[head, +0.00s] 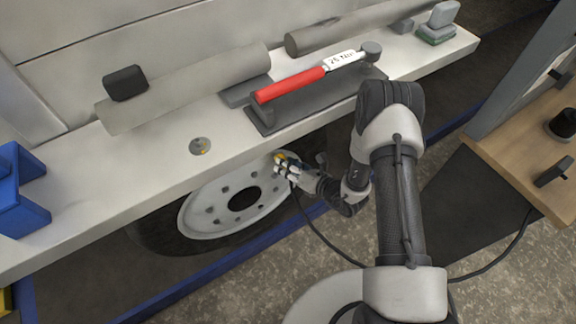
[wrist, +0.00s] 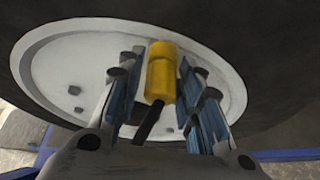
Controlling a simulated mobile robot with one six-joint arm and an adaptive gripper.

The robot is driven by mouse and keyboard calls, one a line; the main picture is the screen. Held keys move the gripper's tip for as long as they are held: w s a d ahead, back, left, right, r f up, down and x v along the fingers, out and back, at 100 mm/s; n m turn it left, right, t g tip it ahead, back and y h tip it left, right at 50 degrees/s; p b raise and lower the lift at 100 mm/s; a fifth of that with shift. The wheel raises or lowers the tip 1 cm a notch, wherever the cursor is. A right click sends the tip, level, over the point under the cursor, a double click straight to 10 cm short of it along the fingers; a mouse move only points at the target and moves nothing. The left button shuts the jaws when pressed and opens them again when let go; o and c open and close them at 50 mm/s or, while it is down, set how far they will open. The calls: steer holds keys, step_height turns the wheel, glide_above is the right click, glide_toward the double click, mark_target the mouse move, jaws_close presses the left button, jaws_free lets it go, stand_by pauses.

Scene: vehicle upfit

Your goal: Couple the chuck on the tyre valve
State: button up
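The yellow chuck (wrist: 161,72) sits between the two blue-padded fingers of my gripper (wrist: 162,90) in the wrist view. The fingers are close on both its sides and appear shut on it. A black stem (wrist: 150,122) runs from the chuck back toward my palm. In the head view my gripper (head: 284,165) is at the upper right edge of the wheel (head: 215,207), below the bench, with the yellow chuck (head: 279,157) at its tip. The chuck's far end is close to the rim's edge by the tyre (wrist: 240,45). The valve is hidden, so I cannot tell whether they touch.
A white ledge (head: 85,205) overhangs the wheel. It carries a red-handled torque wrench (head: 290,85) on a dark tray, a grey roll (head: 190,88) and a black block (head: 125,82). A blue bin (head: 18,190) is at left. A black hose (head: 318,232) hangs below my gripper.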

steer(key=shift+s+d, duration=0.1)
stand_by(0.3)
steer(key=shift+s+d+r+p, duration=0.25)
steer(key=shift+s+d+p, duration=0.05)
steer(key=shift+d, duration=0.1)
steer(key=shift+w+a+f, duration=0.15)
steer(key=shift+a, duration=0.1)
steer(key=shift+w+a+f+b, duration=0.15)
steer(key=shift+w+a+b, duration=0.1)
steer(key=shift+b, duration=0.15)
steer(key=shift+o, duration=0.8)
steer(key=shift+s+d, duration=0.15)
steer(key=shift+p+v, duration=0.6)
steer(key=shift+v, duration=0.9)
